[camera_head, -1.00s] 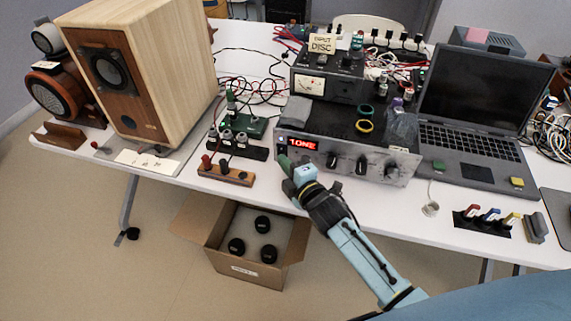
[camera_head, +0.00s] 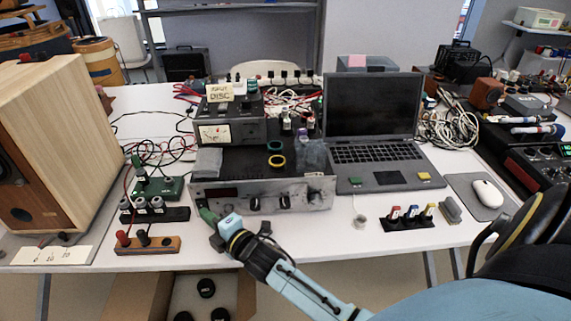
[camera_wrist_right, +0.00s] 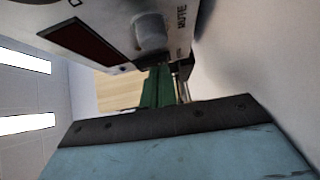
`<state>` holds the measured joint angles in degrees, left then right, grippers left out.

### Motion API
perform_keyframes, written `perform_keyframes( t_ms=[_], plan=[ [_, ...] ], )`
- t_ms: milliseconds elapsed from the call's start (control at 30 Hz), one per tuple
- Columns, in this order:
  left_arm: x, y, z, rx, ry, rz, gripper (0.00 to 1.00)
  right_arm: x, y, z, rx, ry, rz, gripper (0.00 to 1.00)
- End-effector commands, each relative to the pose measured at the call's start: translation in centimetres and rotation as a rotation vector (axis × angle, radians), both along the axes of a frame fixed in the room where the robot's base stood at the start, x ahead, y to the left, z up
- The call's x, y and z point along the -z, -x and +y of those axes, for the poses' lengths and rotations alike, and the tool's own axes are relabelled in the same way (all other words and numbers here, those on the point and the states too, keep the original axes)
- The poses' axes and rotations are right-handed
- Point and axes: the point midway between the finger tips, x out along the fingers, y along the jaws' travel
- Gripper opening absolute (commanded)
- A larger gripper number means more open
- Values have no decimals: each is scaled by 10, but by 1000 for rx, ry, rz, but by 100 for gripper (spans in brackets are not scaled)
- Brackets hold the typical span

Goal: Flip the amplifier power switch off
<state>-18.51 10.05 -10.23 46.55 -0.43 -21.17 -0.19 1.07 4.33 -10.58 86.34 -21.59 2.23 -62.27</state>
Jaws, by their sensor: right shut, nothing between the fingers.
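The amplifier (camera_head: 318,193) is the black unit with a silver front panel and knobs, at the middle of the table. Its display window (camera_head: 222,193) is dark. My right gripper (camera_head: 207,215) is shut and empty, its green fingertips at the left end of the front panel, close to its lower edge. In the right wrist view the green fingers (camera_wrist_right: 158,88) are together just below a grey knob (camera_wrist_right: 150,32) by the letters "MUTE". The dark display (camera_wrist_right: 80,40) is beside it. The power switch cannot be made out; the fingers may hide it. My left gripper is not in view.
A wooden speaker (camera_head: 60,150) stands at the left, with a terminal block (camera_head: 148,246) in front. A metered unit (camera_head: 240,130) sits on the amplifier. A laptop (camera_head: 375,105) is to the right. An open cardboard box (camera_head: 138,297) is below the table edge.

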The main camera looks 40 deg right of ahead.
Motion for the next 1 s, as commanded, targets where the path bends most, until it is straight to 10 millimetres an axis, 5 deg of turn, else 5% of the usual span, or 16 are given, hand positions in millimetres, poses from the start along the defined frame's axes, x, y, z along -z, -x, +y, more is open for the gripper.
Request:
perform_keyframes(
  t_ms=[233, 467, 933, 1000],
  plan=[
    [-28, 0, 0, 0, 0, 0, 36, -6, 7, -2, 12, -53, 100, 0],
    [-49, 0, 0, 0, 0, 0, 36, -11, 51, 21, 9, -55, 96, 0],
    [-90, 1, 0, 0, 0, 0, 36, -21, 143, 4, 6, -54, 92, 0],
    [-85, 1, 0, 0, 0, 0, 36, -20, 138, -3, 44, -104, 139, 0]
  ],
)
